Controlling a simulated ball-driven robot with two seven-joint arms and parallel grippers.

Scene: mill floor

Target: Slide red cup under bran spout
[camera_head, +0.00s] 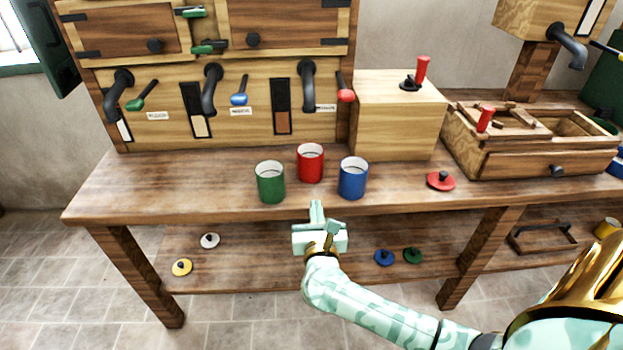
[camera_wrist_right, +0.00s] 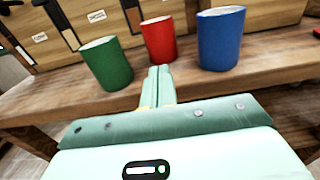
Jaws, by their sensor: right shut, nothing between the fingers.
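The red cup (camera_head: 310,163) stands upright and open on the workbench between the green cup (camera_head: 270,183) and the blue cup (camera_head: 353,179), set a little further back. Behind the cups, three dark curved spouts come out of the wooden cabinet: left (camera_head: 118,97), middle (camera_head: 211,90) and right (camera_head: 307,85). The red cup is in front of the right spout. The spout labels are too small to read. My right gripper (camera_head: 316,210) is shut and empty at the bench's front edge, short of the red cup. In the right wrist view its fingers (camera_wrist_right: 160,84) point toward the red cup (camera_wrist_right: 158,40).
A red lid (camera_head: 441,181) lies right of the blue cup. A wooden box (camera_head: 399,118) with a red-handled lever and an open drawer unit (camera_head: 520,163) stand further right. The bench top (camera_head: 180,190) left of the green cup is clear. Several lids lie on the lower shelf (camera_head: 245,270).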

